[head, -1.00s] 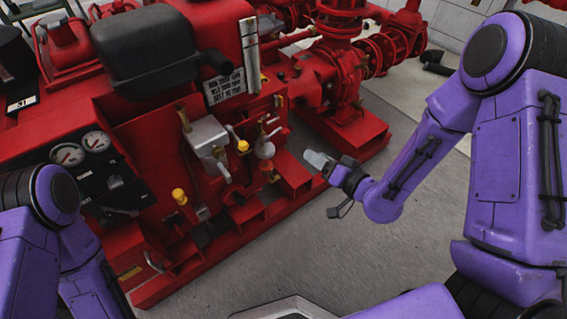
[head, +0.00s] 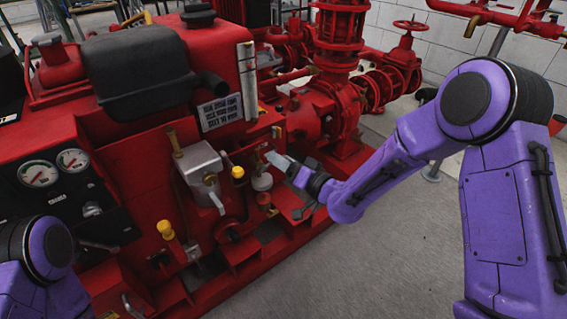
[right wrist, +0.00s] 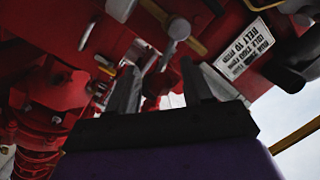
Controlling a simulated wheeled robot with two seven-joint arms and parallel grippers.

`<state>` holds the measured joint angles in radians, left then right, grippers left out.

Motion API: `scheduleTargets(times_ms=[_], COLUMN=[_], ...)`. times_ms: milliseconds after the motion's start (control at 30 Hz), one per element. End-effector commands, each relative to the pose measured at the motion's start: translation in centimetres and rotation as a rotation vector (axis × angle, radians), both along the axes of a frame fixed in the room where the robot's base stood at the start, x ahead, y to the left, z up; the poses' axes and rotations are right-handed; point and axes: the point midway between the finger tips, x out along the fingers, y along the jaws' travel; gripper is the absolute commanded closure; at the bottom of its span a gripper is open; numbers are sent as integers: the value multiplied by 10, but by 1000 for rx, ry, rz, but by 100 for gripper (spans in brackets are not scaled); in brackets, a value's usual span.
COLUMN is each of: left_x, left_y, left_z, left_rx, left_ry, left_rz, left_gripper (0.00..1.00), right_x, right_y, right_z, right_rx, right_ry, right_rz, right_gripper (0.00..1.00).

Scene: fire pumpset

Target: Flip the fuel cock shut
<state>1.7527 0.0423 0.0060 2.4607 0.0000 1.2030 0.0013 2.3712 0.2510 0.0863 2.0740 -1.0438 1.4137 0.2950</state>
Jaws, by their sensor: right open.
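My right gripper (head: 277,160) is at the red pumpset's front, in front of a small fitting with a pale bowl (head: 262,181). The gripper hides part of that fitting, where small levers showed earlier; I cannot tell for sure which lever is the fuel cock. In the right wrist view my right gripper (right wrist: 160,85) has its two dark fingers spread apart, with nothing clearly held between them. Small pale metal parts show dimly beyond the fingers, and a silver lever (right wrist: 170,45) stands past them. My left gripper is out of view.
A grey metal box (head: 200,163) and yellow-topped knobs (head: 165,228) sit left of the gripper. A white label plate (head: 220,112) is above; it also shows in the right wrist view (right wrist: 245,50). Red pump piping (head: 335,105) stands behind right. Grey floor (head: 385,250) is clear.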

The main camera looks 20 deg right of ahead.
Motion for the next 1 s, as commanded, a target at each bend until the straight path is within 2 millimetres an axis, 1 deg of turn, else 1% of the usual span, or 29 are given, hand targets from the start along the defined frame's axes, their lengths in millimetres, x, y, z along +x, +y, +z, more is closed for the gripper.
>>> scheduleTargets(times_ms=[100,133,167,200,267,300,500,567,700,767,1000], left_x=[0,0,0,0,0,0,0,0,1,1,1], left_y=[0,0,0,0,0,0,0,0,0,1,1], left_z=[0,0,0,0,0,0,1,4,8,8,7], left_rx=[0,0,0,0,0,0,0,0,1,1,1], left_ry=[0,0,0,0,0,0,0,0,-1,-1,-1], left_rz=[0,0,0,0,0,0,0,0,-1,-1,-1], left_gripper=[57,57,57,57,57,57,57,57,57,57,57], right_x=[0,0,0,0,0,0,-1,-1,-1,-1,-1], right_y=[0,0,0,0,0,0,-1,-1,-2,-2,-1], right_z=[0,0,0,0,0,0,-1,-4,-14,-15,-17], right_rx=[0,0,0,0,0,0,9,61,219,250,253], right_ry=[0,0,0,0,0,1,6,27,86,97,100], right_rz=[0,0,0,0,0,-1,0,-2,-1,0,2], right_gripper=[50,53,63,76,95,100,100,100,100,100,100])
